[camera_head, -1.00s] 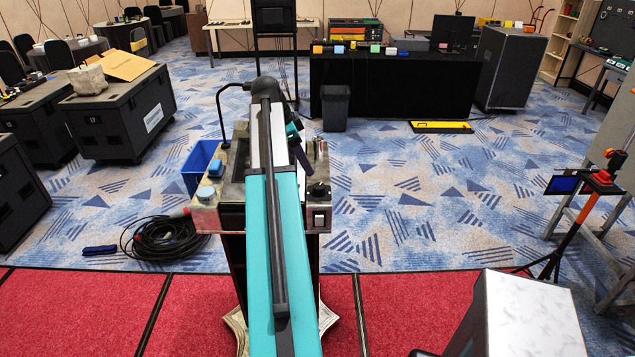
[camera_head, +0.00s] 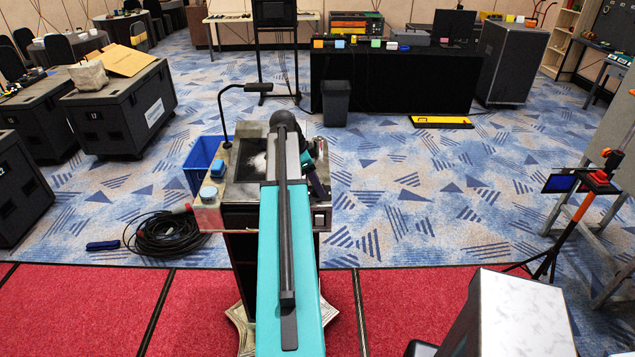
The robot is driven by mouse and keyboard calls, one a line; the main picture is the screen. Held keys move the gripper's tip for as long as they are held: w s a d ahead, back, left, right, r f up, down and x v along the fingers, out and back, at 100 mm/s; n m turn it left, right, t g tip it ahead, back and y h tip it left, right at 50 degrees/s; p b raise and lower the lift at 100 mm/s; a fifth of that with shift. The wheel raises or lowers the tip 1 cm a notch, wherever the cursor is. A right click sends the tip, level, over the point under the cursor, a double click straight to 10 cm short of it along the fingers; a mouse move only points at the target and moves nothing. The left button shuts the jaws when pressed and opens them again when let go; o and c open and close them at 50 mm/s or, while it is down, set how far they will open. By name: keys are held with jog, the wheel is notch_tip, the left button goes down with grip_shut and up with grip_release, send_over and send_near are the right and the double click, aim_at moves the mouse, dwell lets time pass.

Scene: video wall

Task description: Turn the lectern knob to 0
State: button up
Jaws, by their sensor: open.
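The lectern (camera_head: 208,218) stands in the middle, with a worn metal top and a dark sunken panel. My teal arm reaches over it from the front and covers much of its right half. My gripper (camera_head: 317,186) is at the right side of the lectern top, mostly behind my own wrist, and it is open. The lectern knob is hidden behind my gripper now, so its setting cannot be read. I cannot tell whether the fingers are around the knob or touching it. A white switch (camera_head: 319,220) shows on the lectern front, just below my gripper.
A blue bin (camera_head: 199,165) and coiled cable (camera_head: 165,235) lie left. Carpet between is clear.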

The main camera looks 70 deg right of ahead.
jog(key=shift+s+d+f, duration=0.1)
jog(key=shift+s+f, duration=0.05)
jog(key=shift+f, duration=0.35)
jog(key=c, duration=1.1)
jog(key=shift+o, duration=0.2)
